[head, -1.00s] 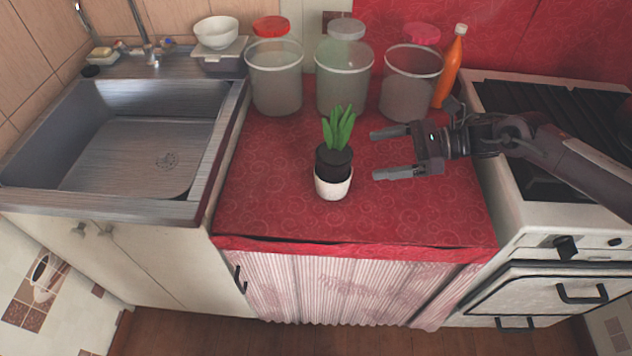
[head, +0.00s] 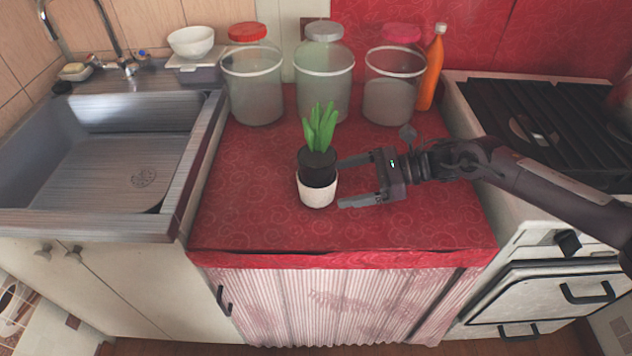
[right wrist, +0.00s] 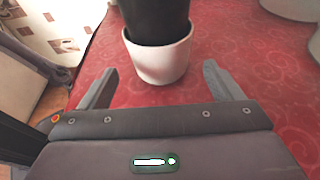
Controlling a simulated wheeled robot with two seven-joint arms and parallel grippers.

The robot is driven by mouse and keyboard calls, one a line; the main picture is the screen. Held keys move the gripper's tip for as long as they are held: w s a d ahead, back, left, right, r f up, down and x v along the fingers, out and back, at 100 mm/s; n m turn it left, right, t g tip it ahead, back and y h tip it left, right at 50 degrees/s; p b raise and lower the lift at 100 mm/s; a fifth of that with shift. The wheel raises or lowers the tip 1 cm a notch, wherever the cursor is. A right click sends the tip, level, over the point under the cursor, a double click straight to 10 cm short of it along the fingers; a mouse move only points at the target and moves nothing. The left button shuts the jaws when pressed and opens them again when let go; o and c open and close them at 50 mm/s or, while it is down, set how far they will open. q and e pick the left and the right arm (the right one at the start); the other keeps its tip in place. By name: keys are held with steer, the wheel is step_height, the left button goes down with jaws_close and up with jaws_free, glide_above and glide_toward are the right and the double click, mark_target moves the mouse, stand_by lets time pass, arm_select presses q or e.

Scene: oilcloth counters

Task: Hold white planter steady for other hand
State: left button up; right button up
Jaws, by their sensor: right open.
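The white planter (head: 317,193) stands upright on the red counter, with a dark pot (head: 318,172) and a green plant (head: 320,128) seated in its top. My right gripper (head: 340,182) is open just to the right of the planter, its fingers pointing toward it. In the right wrist view the white planter (right wrist: 160,60) sits just beyond the fingertips, roughly centred on the gap of the open gripper (right wrist: 158,80). The fingers do not appear to touch it. The plant's leaves are out of the wrist view. My left gripper is not in view.
The red counter (head: 245,215) is clear around the planter. Three lidded containers stand at the back, the nearest to the right one (head: 392,90) beside an orange bottle (head: 432,68). A sink (head: 110,150) lies left, a stove (head: 540,120) right.

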mark_target(323, 186)
steer(key=x, duration=0.2)
steer(key=shift+a+f, duration=0.2)
steer(key=shift+a, duration=0.1)
steer(key=b+x, duration=0.2)
steer(key=shift+a+f, duration=0.1)
steer(key=shift+a, duration=0.25)
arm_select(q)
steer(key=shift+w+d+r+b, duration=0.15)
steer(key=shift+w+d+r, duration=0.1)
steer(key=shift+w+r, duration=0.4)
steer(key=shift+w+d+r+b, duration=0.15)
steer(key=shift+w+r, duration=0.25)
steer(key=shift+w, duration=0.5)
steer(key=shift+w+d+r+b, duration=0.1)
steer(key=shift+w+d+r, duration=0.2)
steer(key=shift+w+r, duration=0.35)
arm_select(e)
steer(key=shift+a, duration=0.35)
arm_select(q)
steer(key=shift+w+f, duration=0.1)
arm_select(e)
steer(key=c, duration=0.7)
steer(key=shift+o, duration=0.2)
